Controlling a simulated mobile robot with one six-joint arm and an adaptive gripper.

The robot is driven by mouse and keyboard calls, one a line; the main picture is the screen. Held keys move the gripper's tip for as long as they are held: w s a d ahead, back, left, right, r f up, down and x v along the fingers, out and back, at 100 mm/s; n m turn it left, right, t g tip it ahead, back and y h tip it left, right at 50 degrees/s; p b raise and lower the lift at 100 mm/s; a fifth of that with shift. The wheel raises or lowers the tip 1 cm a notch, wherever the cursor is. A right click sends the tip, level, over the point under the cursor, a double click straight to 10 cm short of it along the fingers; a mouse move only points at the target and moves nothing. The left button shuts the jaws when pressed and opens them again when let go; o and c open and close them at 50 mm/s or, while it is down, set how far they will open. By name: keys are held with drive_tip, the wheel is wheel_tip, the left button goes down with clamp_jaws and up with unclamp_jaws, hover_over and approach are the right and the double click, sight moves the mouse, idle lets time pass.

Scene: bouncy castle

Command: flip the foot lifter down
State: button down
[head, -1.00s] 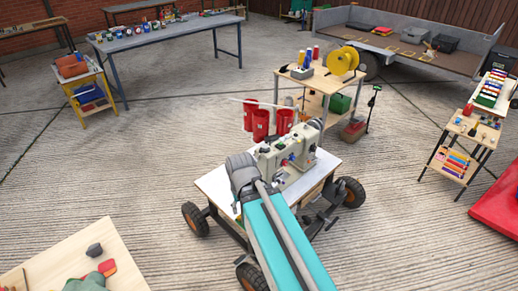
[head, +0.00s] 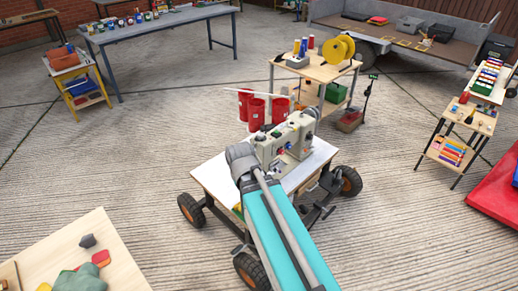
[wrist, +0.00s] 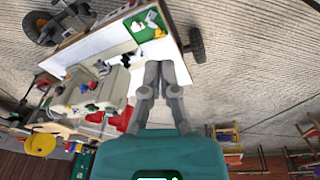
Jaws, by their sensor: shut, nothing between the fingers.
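The cream sewing machine (head: 285,142) stands on a white-topped wheeled cart (head: 212,180) in the head view. In the wrist view the machine (wrist: 112,90) is left of my gripper (wrist: 158,66). Small red and blue parts show on the machine, but I cannot pick out the foot lifter or its position. My gripper's fingers are together and empty, apart from the machine in the picture and over the cart's right part. In the head view my arm hides the gripper and some of the cart top.
A green tray (wrist: 149,27) with small items lies on the cart in the wrist view. Red buckets (head: 257,110) stand behind the machine. A wooden shelf cart (head: 318,68) with a yellow spool is farther back. Open concrete lies left of the cart.

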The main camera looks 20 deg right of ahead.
drive_tip(key=w+d+f+n+t+h+b, duration=0.25)
drive_tip(key=w+d+f+t+b, duration=0.35)
drive_tip(key=w+d+b, duration=0.5)
drive_tip(key=w+d+f+n+t+h+b, duration=0.25)
drive_tip(key=w+d+f+t+b, duration=0.4)
drive_tip(key=b, duration=0.65)
drive_tip(key=w+d+f+n+t+y+b, duration=0.3)
drive_tip(key=f+n+t+y+b, duration=0.3)
drive_tip(key=n+b, duration=0.6)
drive_tip(key=shift+w+d+f+t+y+b, duration=0.15)
drive_tip(key=shift+w+d+t+y+b, duration=0.5)
drive_tip(key=shift+b, duration=2.4)
drive_tip(key=shift+w+a, duration=0.2)
drive_tip(key=shift+a, duration=0.15)
drive_tip(key=shift+w, duration=0.1)
drive_tip(key=p+x, duration=0.4)
drive_tip(key=x, duration=1)
drive_tip(key=shift+d, duration=0.1)
